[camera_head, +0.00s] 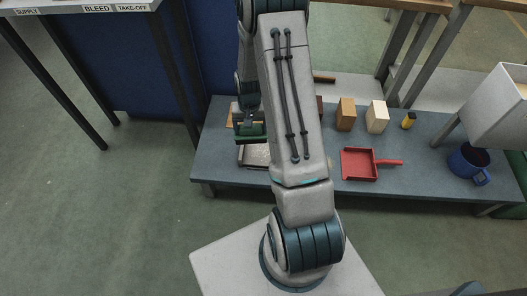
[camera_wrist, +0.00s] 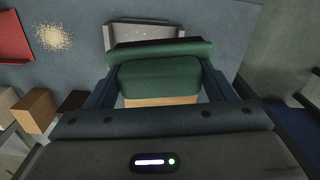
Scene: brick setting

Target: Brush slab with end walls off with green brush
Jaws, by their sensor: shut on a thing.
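The green brush (camera_head: 250,132) is held between the fingers of my gripper (camera_wrist: 160,84), which is shut on it; it also shows in the wrist view (camera_wrist: 165,72). A tan wooden part shows just below the brush there; I cannot tell whether it belongs to it. The grey slab with end walls (camera_head: 256,156) lies on the low table, just in front of the brush. In the wrist view the slab (camera_wrist: 145,31) is partly hidden by the brush; I cannot tell if they touch. A pile of tan crumbs (camera_wrist: 53,38) lies on the tabletop beside the slab.
A red dustpan (camera_head: 358,164) lies right of my arm on the grey-blue table (camera_head: 420,150). Behind it stand a brown block (camera_head: 345,114), a pale block (camera_head: 377,116) and a small yellow-black item (camera_head: 408,120). My arm hides the table's middle.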

